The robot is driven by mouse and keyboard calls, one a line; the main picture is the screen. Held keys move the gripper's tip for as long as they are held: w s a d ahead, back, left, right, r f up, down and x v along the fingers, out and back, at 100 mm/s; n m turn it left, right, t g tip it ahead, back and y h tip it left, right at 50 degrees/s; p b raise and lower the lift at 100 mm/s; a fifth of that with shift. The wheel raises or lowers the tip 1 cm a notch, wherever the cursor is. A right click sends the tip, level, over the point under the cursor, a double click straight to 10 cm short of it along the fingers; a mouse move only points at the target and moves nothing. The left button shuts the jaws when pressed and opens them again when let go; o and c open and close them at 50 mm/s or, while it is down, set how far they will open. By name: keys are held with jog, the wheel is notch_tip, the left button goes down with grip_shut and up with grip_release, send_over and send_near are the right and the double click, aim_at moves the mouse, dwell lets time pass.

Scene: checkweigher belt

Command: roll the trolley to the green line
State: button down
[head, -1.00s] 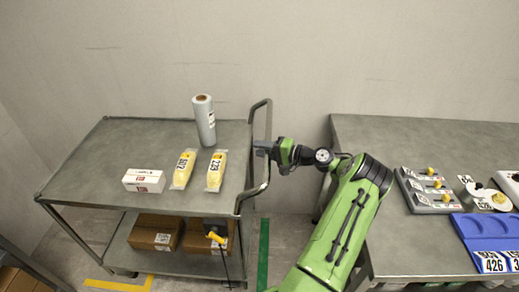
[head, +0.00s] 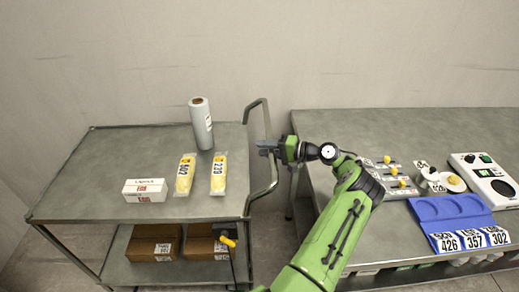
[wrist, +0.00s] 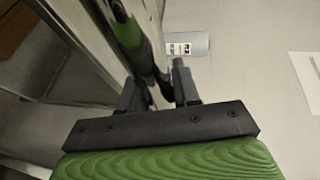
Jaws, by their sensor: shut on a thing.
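The trolley is a grey two-shelf cart, its top shelf (head: 110,170) at left in the head view. Its handle (head: 272,185) is an upright bent bar at the right end. My gripper (head: 266,147) is shut on this handle, reaching in from the right. In the wrist view the dark fingers (wrist: 158,95) sit either side of the handle bar (wrist: 145,62). The green line does not show on the floor in the current head view; a green patch near the bar in the wrist view is unclear.
On the trolley stand a film roll (head: 202,124), two yellow packs and a white box (head: 145,190); cartons (head: 153,243) lie below. A grey bench (head: 400,125) stands close right of the handle, with a blue tray (head: 450,215) and controls. Little floor shows between them.

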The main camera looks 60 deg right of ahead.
jog(key=shift+s+d+f, duration=0.15)
jog(key=shift+s, duration=0.1)
jog(key=c, duration=0.9)
grip_release()
jog(key=p+v, duration=0.1)
jog(key=v, duration=1.4)
jog(key=shift+s, duration=0.4)
